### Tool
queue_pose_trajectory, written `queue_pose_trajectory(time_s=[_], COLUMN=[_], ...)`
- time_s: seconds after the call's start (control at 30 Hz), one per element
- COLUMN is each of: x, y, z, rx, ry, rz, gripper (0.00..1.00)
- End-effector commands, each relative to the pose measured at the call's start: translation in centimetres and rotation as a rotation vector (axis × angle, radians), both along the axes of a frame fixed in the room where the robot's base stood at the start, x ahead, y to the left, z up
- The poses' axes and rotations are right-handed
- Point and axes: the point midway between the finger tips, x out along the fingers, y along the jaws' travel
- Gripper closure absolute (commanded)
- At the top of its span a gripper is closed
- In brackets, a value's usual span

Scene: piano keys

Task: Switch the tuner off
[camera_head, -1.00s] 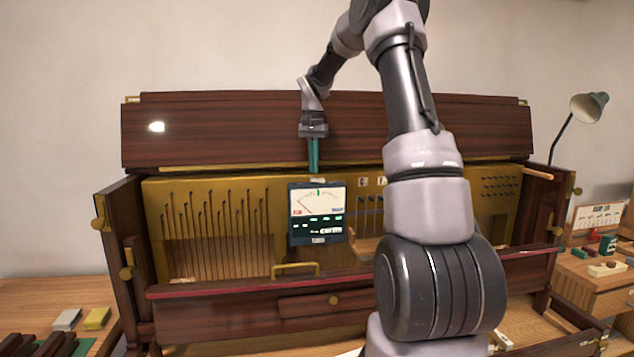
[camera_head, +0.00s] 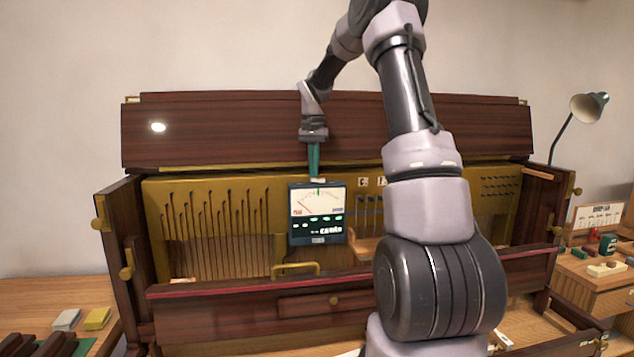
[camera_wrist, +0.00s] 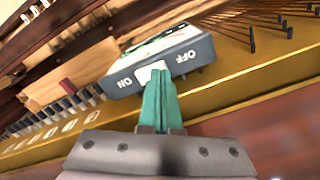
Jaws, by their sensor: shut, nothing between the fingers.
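The tuner (camera_head: 317,213) is a dark box with a lit dial face and lit lower display, standing upright at the piano's gold plate. In the wrist view the tuner (camera_wrist: 195,52) shows its top edge, marked ON and OFF. A white switch (camera_wrist: 150,71) sits between the two labels; the fingertips hide part of it. My gripper (camera_head: 314,176) points down just above the tuner, its green fingers shut and empty. In the wrist view my gripper (camera_wrist: 160,78) has its fingertips at the switch. I cannot tell whether they touch it.
The raised wooden lid (camera_head: 220,130) stands close behind my gripper. The gold plate (camera_head: 155,200) with strings lies around the tuner. A brass handle (camera_head: 295,268) is below left.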

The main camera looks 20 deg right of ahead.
Motion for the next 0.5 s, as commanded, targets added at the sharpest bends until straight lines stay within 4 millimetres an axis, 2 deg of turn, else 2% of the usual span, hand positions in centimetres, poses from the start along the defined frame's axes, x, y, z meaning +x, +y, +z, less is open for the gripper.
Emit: queue_pose_trajectory(time_s=[0.5], x=[-0.01], y=[-0.01], z=[-0.82], rx=[-0.001], ry=[0.001], rz=[0.000], gripper=[1.00])
